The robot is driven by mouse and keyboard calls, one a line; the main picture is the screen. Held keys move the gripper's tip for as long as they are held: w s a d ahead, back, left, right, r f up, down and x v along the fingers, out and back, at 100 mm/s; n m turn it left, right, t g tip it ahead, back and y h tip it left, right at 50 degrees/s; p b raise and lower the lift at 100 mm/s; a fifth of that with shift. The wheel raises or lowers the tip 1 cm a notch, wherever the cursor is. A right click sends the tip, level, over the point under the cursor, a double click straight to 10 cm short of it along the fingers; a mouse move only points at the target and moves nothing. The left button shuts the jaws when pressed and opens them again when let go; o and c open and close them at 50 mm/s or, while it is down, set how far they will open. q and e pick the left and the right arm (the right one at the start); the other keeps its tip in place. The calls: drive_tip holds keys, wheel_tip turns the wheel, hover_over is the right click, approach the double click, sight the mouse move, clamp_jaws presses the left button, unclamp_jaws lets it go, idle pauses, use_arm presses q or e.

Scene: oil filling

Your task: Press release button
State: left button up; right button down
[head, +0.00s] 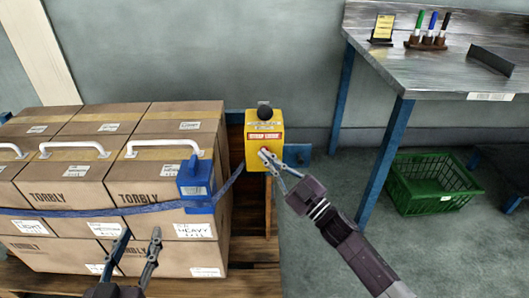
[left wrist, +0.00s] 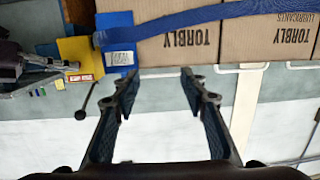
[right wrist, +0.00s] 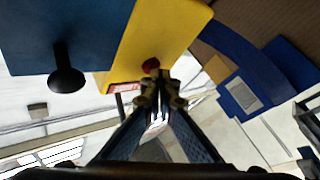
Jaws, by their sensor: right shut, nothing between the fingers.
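A yellow box (head: 264,133) with a black knob (head: 264,111) on top and a red-and-white label stands right of the carton stack. Its red button (right wrist: 151,65) shows in the right wrist view just beyond my fingertips. My right gripper (head: 267,155) is shut and empty, its tips at the front of the yellow box by the button. I cannot tell whether they touch it. In the head view the tips mostly hide the button. My left gripper (head: 140,235) is open and empty in front of the lower cartons; the left wrist view shows its spread fingers (left wrist: 158,75).
A blue strap (head: 100,210) runs across the stacked cartons (head: 60,185) through a blue buckle (head: 196,185) towards the yellow box. A metal table (head: 440,60) with several markers stands right, a green basket (head: 430,185) below it. The floor between is clear.

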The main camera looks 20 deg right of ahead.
use_arm(q)
drive_tip(key=shift+r, duration=0.15)
idle(0.3)
wheel_tip(320, 180, down, 6)
drive_tip(key=s+a+g+y+p, duration=0.1)
drive_tip(key=s+g, duration=0.1)
drive_tip(key=shift+g, duration=0.4)
use_arm(e)
drive_tip(key=shift+s+a, duration=0.2)
drive_tip(key=shift+s, duration=0.7)
use_arm(q)
drive_tip(key=shift+a+r, duration=0.1)
drive_tip(key=s+a+f+g+y+p, duration=0.1)
drive_tip(key=s+a+f+g+p, duration=0.1)
drive_tip(key=s+f+g, duration=0.4)
drive_tip(key=shift+s+a+f+y, duration=0.3)
drive_tip(key=shift+s+a+f, duration=0.5)
drive_tip(key=shift+s+f, duration=0.65)
use_arm(e)
drive_tip(key=shift+s+a, duration=0.25)
drive_tip(key=shift+s, duration=0.55)
drive_tip(key=shift+s+a, duration=0.2)
drive_tip(key=shift+s, duration=0.6)
drive_tip(key=shift+s+a, duration=0.25)
drive_tip(key=shift+s, duration=0.55)
